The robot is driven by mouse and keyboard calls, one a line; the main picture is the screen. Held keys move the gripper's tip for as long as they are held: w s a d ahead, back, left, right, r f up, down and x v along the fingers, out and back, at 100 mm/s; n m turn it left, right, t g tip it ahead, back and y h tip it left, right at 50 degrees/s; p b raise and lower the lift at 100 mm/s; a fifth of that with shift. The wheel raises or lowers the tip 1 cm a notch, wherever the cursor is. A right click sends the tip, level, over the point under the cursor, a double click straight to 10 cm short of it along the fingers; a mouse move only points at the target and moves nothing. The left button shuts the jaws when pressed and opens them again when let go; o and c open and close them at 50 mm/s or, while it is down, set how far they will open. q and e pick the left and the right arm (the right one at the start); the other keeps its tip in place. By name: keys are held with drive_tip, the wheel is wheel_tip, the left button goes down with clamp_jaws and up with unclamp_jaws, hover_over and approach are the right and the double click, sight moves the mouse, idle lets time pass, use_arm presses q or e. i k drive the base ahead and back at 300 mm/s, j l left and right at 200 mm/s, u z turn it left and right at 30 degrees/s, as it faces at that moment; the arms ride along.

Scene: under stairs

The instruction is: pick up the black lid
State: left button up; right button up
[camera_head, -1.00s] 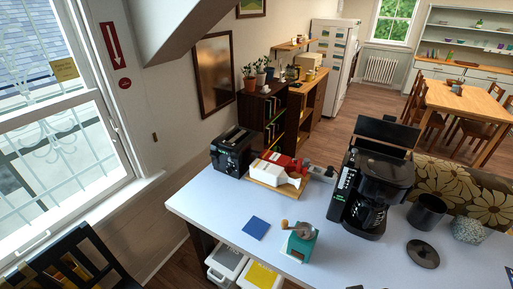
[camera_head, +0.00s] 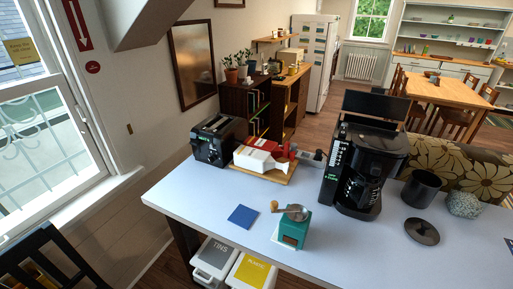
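The black lid (camera_head: 422,231) is a round, dark disc with a small raised middle. It lies flat on the light table (camera_head: 187,204) toward the right, in front of a black cylindrical canister (camera_head: 421,188) and apart from it. The canister stands upright and looks open at the top. Neither of my grippers shows in the head view.
A black coffee maker (camera_head: 362,168) stands left of the lid. A teal grinder (camera_head: 293,228), a blue square (camera_head: 243,216), a toaster (camera_head: 217,140) and a grey speckled pot (camera_head: 463,204) are also on the table. The front right tabletop is mostly clear.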

sight(422, 232)
drive_tip(key=z, duration=1.75)
